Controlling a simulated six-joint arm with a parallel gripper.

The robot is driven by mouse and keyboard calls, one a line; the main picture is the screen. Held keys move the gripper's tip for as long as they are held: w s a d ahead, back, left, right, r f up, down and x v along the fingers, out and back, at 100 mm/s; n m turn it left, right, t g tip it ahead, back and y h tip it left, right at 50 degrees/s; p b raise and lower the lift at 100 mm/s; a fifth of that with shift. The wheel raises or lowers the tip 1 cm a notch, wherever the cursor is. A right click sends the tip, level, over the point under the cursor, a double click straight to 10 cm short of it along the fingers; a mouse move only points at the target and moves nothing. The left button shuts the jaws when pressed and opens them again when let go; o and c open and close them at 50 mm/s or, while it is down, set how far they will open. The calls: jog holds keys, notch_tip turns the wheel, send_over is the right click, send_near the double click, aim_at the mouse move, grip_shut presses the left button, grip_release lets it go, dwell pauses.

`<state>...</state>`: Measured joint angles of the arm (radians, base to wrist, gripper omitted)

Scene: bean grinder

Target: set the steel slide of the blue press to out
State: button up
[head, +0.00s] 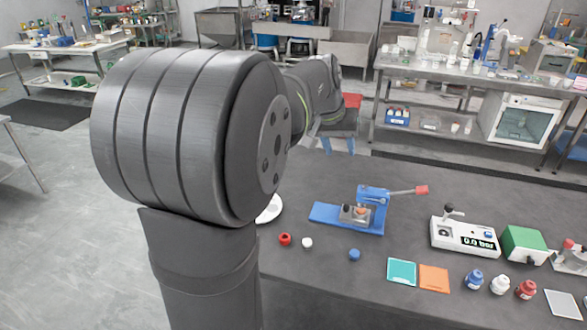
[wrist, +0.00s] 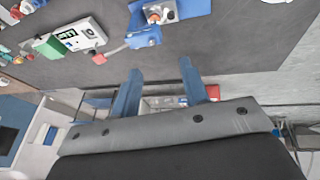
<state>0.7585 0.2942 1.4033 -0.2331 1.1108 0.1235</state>
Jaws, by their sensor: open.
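The blue press (head: 375,207) stands on the dark table in the head view, with a lever running right to a red grip (head: 421,190). Its steel slide (head: 349,216) is a small grey block low on the blue base, with an orange piece at it. How far the slide is drawn cannot be told. In the wrist view the press (wrist: 146,38) is at the top, with the slide (wrist: 170,14) partly cut by the edge. My gripper (wrist: 160,67) is open and empty, its two blue fingers apart from the press.
To the press's right are a white gauge box (head: 465,237) and a green box (head: 522,245). In front lie a blue knob (head: 354,255), a teal card (head: 401,271), an orange card (head: 434,278) and small bottles. The table behind the press is clear.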

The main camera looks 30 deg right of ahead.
jog(key=w+a+f+n+g+h, duration=0.1)
jog(key=w+f+n+g+h, duration=0.1)
jog(key=f+n, duration=0.45)
jog(key=w+a+f+n+g+h, duration=0.1)
jog(key=a+f+n+g, duration=0.15)
jog(key=f+n, duration=0.35)
jog(key=n+h, duration=0.6)
jog(key=n, duration=0.7)
send_near(346, 206)
jog(key=shift+t, duration=0.35)
jog(key=x, duration=0.8)
jog(key=shift+s+d, duration=0.15)
jog(key=shift+s, duration=0.15)
grip_shut()
